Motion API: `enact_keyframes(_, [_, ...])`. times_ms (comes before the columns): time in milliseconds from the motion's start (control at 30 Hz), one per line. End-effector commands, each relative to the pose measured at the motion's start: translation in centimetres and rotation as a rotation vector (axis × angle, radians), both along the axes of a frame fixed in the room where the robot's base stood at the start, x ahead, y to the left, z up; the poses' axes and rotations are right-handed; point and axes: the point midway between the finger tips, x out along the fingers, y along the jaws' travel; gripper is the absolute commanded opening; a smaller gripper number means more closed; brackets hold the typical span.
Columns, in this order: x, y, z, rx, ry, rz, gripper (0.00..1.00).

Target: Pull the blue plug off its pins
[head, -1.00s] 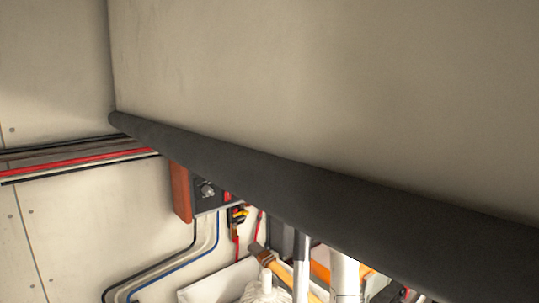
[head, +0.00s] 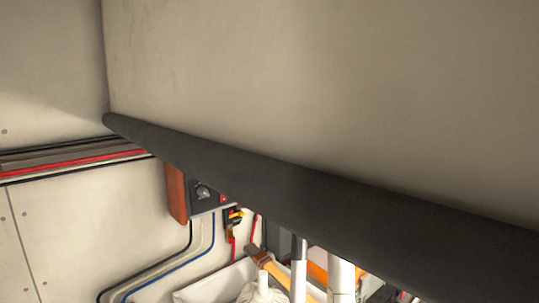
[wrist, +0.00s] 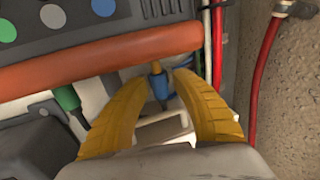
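The blue plug (wrist: 160,88) shows in the wrist view just below an orange-brown bar, with a yellow-orange piece at its upper end. My gripper (wrist: 162,79) has two ribbed yellow fingers, open, with their tips on either side of the plug. A gap seems to show between the plug and each fingertip; I cannot tell whether either touches. The pins are hidden. I cannot make out the plug or my gripper for sure in the head view.
The orange-brown bar (wrist: 120,62) crosses above the plug. A green connector (wrist: 67,98) sits left; red hoses (wrist: 255,70) run right. In the head view, a dark padded rail (head: 300,195) under a pale panel (head: 330,90) hides much of the space.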

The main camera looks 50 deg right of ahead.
Motion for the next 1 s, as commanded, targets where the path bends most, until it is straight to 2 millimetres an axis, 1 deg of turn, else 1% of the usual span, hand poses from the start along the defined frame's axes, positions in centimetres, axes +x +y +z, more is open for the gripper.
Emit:
enact_keyframes(133, [-0.1,0.0,0.0,0.000,0.000,0.000,0.31])
enact_keyframes(233, [-0.6,0.1,0.0,0.000,0.000,0.000,0.31])
enact_keyframes(1000, [-7.3,0.8,-0.1,0.000,0.000,0.000,0.31])
